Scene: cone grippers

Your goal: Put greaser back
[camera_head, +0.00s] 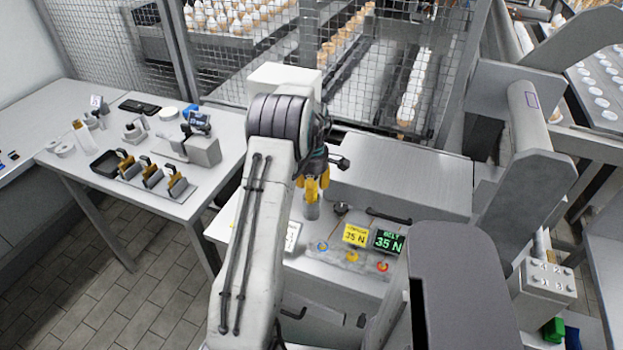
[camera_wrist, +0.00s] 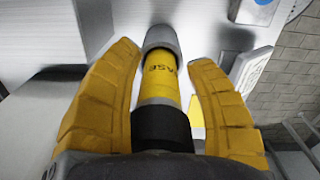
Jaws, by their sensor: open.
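The greaser (camera_wrist: 160,82) is a yellow cylinder with part of a printed word ending in "ASE", a grey end and a black section. It lies between the two yellow fingers of my gripper (camera_wrist: 165,58) in the wrist view. The fingers are open, with visible gaps on both sides of the greaser. In the head view, my gripper (camera_head: 312,186) is over the grey machine top, and the greaser's grey end (camera_head: 311,211) shows below the fingers. The rest of the greaser is mostly hidden there by the fingers. I cannot tell whether its end touches the surface.
The machine panel has displays reading 35 N (camera_head: 388,241), coloured buttons and a dark handle (camera_head: 388,216). A mesh fence stands behind.

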